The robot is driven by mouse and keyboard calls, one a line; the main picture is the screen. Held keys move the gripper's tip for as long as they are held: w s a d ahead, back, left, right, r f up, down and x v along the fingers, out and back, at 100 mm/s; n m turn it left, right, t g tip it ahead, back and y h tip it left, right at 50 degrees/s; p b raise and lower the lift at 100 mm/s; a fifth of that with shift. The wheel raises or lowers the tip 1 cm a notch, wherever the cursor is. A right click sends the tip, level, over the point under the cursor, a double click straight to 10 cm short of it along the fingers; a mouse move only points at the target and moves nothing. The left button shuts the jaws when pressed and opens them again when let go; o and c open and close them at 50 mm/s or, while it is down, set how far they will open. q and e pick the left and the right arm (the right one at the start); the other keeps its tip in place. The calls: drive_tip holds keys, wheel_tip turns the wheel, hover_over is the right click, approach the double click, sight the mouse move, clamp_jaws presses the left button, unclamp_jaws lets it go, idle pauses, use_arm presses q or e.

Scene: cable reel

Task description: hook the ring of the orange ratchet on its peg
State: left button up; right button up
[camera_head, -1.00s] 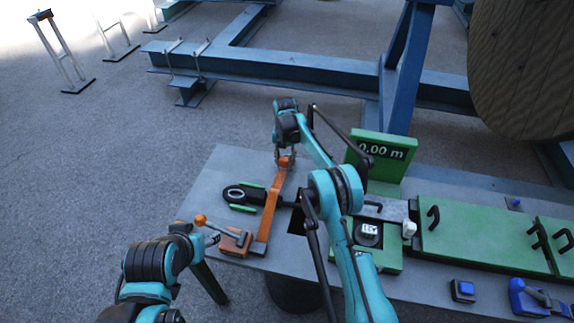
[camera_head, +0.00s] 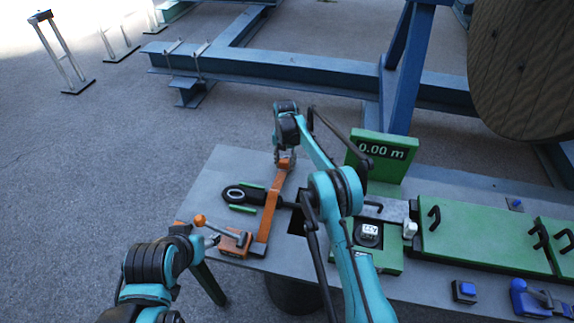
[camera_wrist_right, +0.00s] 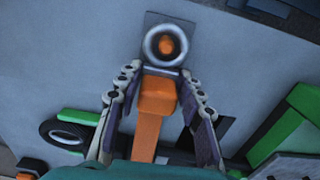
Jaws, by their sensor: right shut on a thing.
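The orange ratchet (camera_head: 234,241) lies at the near left of the grey bench, its lever ending in an orange ball (camera_head: 200,220). Its orange strap (camera_head: 268,214) runs back to my right gripper (camera_head: 285,157). In the right wrist view my right gripper (camera_wrist_right: 160,92) is shut on the orange end block (camera_wrist_right: 158,96) of the strap. A pale metal ring (camera_wrist_right: 151,54) at the block's far end appears around the orange-tipped peg (camera_wrist_right: 166,45). I cannot tell how low the ring sits on it. My left gripper (camera_head: 206,239) is beside the ratchet lever; its fingers are unclear.
A black cable eye (camera_head: 235,194) lies between green guides (camera_head: 243,209) left of the strap. A green counter display (camera_head: 383,153) reads 0.00 m. Green covers (camera_head: 470,236) fill the bench's right. The bench's back left corner (camera_head: 228,160) is clear.

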drive_tip(key=shift+f+b, duration=0.3)
drive_tip(key=shift+f, duration=0.25)
idle(0.4)
drive_tip(key=o, duration=1.4)
wheel_tip(320, 180, up, 12)
